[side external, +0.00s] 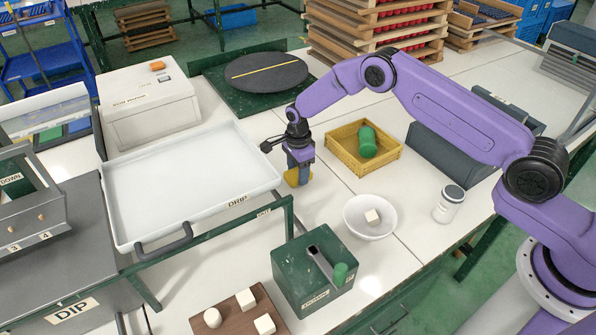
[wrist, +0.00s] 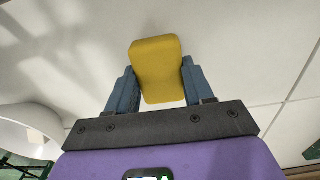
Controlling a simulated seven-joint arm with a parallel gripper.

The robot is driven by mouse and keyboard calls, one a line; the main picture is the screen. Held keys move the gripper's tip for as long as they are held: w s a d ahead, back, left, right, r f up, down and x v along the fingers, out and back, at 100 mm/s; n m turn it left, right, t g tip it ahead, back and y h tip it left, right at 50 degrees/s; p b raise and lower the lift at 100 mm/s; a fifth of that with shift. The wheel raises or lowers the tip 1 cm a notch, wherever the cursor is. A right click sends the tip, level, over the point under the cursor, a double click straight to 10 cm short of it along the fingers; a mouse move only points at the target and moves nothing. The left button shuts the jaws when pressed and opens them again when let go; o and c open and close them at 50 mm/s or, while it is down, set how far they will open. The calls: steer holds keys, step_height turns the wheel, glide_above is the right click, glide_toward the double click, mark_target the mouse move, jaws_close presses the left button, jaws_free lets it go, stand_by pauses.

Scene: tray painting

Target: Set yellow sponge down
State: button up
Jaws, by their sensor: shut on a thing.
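A yellow sponge (side external: 290,178) is between the fingers of my gripper (side external: 299,164), at the middle of the white table. The wrist view shows the sponge (wrist: 157,62) with a blue finger pressed to each side of it, so my gripper (wrist: 158,86) is shut on it. The sponge is at or just above the white tabletop; I cannot tell whether it touches. The fingers partly hide it in the side view.
A white DRIP tray (side external: 262,188) lies just left. A yellow crate (side external: 390,172) holding a green cylinder (side external: 368,142) is to the right. A white bowl (side external: 388,230), a green box (side external: 310,268) and a white jar (side external: 449,205) stand nearer. Bare table surrounds the sponge.

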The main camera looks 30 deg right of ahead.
steer(key=shift+f, duration=0.3)
steer(key=o, duration=1)
step_height(320, 180, up, 11)
steer(key=s+a+r+n, duration=0.3)
steer(key=s+r+n, duration=0.4)
steer(key=s+r, duration=0.2)
steer(key=s+d+r+n, duration=0.1)
steer(key=s+r+n, duration=0.25)
steer(key=s, duration=0.25)
steer(key=s+r+n, duration=0.2)
steer(key=s+n, duration=0.3)
steer(key=s, duration=0.1)
steer(key=s+d+n, duration=0.4)
steer(key=s+n, duration=0.1)
steer(key=s, duration=0.2)
steer(key=s+d+r+n, duration=0.1)
steer(key=s+d+n, duration=0.3)
steer(key=s, duration=0.4)
steer(key=s+d+r+n, duration=0.1)
steer(key=s+d+n, duration=0.3)
steer(key=s+n, duration=0.2)
steer(key=shift+s+d, duration=0.35)
steer(key=shift+s, duration=0.5)
